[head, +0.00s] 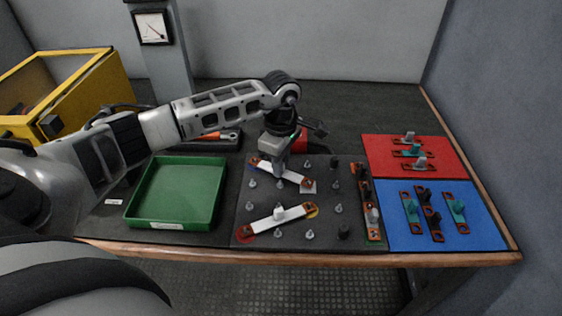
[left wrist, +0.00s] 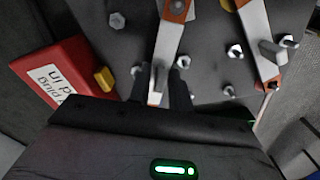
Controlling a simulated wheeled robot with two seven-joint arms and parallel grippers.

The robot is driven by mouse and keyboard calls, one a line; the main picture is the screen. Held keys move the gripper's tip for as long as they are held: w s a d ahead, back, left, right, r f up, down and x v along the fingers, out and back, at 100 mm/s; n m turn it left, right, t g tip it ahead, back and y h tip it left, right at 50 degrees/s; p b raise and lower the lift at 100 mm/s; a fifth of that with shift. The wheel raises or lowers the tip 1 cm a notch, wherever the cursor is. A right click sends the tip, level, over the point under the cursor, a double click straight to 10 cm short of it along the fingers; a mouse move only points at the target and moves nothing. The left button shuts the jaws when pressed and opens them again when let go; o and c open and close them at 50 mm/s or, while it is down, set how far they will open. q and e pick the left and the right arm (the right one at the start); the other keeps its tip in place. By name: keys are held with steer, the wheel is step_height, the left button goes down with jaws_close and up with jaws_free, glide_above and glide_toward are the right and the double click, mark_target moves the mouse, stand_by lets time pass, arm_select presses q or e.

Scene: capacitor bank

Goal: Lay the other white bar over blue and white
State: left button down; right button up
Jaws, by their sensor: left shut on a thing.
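My left gripper (head: 279,172) points down over the dark board (head: 325,228) and is shut on a white bar (head: 292,176) with copper-coloured ends. This bar slants from a blue mark (head: 251,166) at upper left to a white mark (head: 309,188) at lower right. Whether it rests fully on the board I cannot tell. In the left wrist view the fingers (left wrist: 165,92) close around the same bar (left wrist: 168,40). A second white bar (head: 279,217) lies nearer, between a red mark (head: 243,233) and a yellow mark (head: 314,211). My right gripper does not show.
Several metal studs stand around the bars. An empty green tray (head: 172,222) is at left. A strip with copper links (head: 368,205) is at the board's right, then red (head: 445,154) and blue (head: 480,232) mats with small parts. A red box (left wrist: 68,80) stands close to the gripper.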

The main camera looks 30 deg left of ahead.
arm_select(q)
steer(key=shift+f, duration=0.3)
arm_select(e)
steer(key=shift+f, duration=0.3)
arm_select(q)
steer(key=c, duration=1.2)
jaws_free()
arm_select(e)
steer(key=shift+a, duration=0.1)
arm_select(q)
step_height(320, 180, up, 16)
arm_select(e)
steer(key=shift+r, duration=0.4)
